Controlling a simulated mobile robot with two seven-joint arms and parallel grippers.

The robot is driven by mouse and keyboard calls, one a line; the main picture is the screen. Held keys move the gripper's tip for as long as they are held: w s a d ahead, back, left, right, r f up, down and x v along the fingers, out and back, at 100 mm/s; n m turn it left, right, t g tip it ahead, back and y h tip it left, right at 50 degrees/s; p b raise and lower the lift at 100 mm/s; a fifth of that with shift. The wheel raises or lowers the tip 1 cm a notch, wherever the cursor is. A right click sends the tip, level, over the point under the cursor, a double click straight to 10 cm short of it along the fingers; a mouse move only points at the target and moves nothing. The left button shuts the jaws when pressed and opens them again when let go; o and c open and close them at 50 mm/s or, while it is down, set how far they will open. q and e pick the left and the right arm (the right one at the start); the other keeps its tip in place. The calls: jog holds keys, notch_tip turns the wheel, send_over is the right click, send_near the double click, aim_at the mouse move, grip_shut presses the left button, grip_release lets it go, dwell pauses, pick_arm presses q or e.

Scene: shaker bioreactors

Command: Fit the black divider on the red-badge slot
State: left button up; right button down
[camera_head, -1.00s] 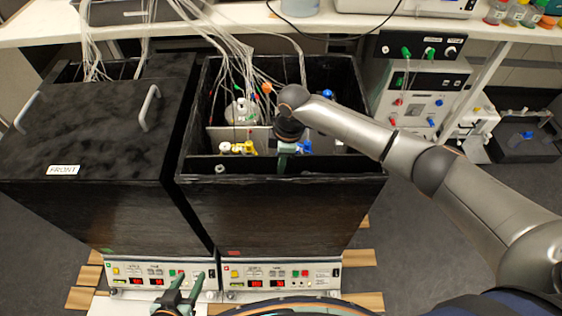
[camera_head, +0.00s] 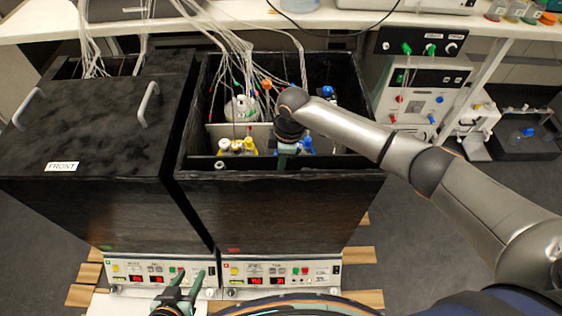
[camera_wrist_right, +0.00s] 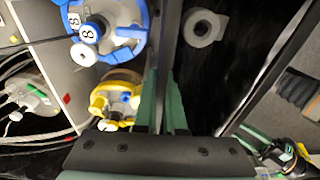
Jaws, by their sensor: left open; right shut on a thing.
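The red badge (camera_head: 233,250) is on the lower front of the right black box (camera_head: 290,215), whose top is open. My right gripper (camera_head: 286,154) reaches down inside this box near its front wall. In the right wrist view its green fingers (camera_wrist_right: 164,108) are shut on the upper edge of the black divider (camera_wrist_right: 171,55), a thin dark panel. The divider stands roughly parallel to the front wall, with vessels on its other side. Its lower edge and the slot are hidden. My left gripper (camera_head: 182,292) is open and empty in front of the control panels.
Blue-capped (camera_wrist_right: 105,28) and yellow-capped (camera_wrist_right: 115,98) vessels stand close beside the divider. Tubes (camera_head: 235,50) hang into the box from behind. The closed left box (camera_head: 90,120) stands alongside.

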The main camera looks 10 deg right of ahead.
jog(key=shift+f, duration=0.8)
jog(key=shift+f+b, duration=0.35)
jog(key=shift+b, duration=0.05)
jog(key=shift+f, duration=0.25)
dwell(0.3)
jog(key=shift+f+b, duration=0.35)
jog(key=shift+f, duration=0.2)
jog(key=shift+f, duration=0.15)
jog(key=shift+f, duration=0.4)
jog(key=shift+f+b, duration=0.45)
jog(key=shift+b, duration=0.05)
dwell(0.3)
jog(key=shift+f, duration=0.45)
